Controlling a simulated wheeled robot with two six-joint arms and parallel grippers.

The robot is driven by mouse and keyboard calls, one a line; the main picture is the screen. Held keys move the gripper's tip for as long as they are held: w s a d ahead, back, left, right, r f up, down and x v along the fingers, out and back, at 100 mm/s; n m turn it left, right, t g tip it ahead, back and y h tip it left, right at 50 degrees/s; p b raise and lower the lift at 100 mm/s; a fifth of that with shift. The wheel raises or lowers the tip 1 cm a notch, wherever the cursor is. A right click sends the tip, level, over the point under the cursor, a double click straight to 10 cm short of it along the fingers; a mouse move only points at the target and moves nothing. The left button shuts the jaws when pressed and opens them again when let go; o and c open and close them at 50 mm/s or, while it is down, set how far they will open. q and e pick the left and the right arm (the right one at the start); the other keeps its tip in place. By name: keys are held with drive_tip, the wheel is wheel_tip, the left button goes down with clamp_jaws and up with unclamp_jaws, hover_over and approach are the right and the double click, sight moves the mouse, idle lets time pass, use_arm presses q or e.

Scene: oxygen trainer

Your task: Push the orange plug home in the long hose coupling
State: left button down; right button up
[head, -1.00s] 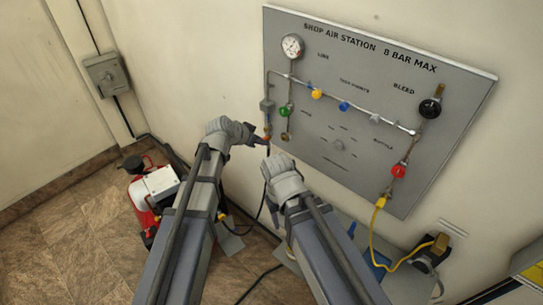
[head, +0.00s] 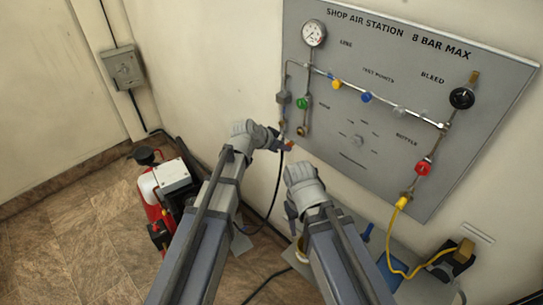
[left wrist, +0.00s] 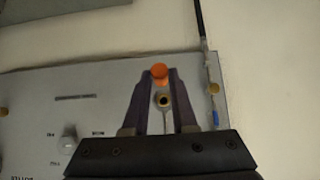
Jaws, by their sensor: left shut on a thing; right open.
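My left gripper (head: 284,146) is in front of the panel's lower left edge, just below a hanging fitting (head: 283,126). It is shut on the orange plug (head: 291,143); the plug's orange end (left wrist: 160,72) shows at the fingertips (left wrist: 160,84) in the left wrist view. A brass ring with a dark opening (left wrist: 163,101) shows between the fingers, below the plug in the picture. I cannot tell whether this ring is the long hose coupling or whether plug and coupling touch. My right gripper (head: 291,211) is open, lower and nearer, apart from the panel.
The grey air panel (head: 345,105) carries a gauge (head: 313,33), coloured knobs and a red valve (head: 423,168) with a yellow hose (head: 389,255). A black hose (head: 274,195) hangs beside my left gripper. A red compressor (head: 160,210) stands on the floor at left.

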use_arm(q)
wheel_tip(320, 180, down, 15)
drive_tip(key=b, duration=1.4)
use_arm(e)
wheel_tip(320, 180, down, 15)
drive_tip(key=shift+r, duration=0.15)
drive_tip(key=shift+o, duration=0.6)
use_arm(q)
drive_tip(key=p, duration=1.8)
approach(289, 143)
wheel_tip(289, 143, down, 3)
drive_tip(key=s+a, duration=0.1)
drive_tip(key=s, duration=0.1)
use_arm(e)
drive_tip(key=shift+o, duration=0.2)
wheel_tip(289, 143, up, 17)
drive_tip(key=shift+r, duration=0.15)
use_arm(q)
drive_tip(key=shift+w+f, duration=0.2)
drive_tip(key=shift+f, duration=0.05)
drive_tip(key=shift+f, duration=0.1)
drive_tip(key=shift+w+d, duration=0.95)
drive_tip(key=shift+w, duration=0.2)
drive_tip(key=shift+w+d, duration=0.95)
drive_tip(key=shift+w, duration=0.15)
drive_tip(key=shift+w+d, duration=0.95)
drive_tip(key=shift+w, duration=0.2)
drive_tip(key=c, duration=0.6)
unclamp_jaws()
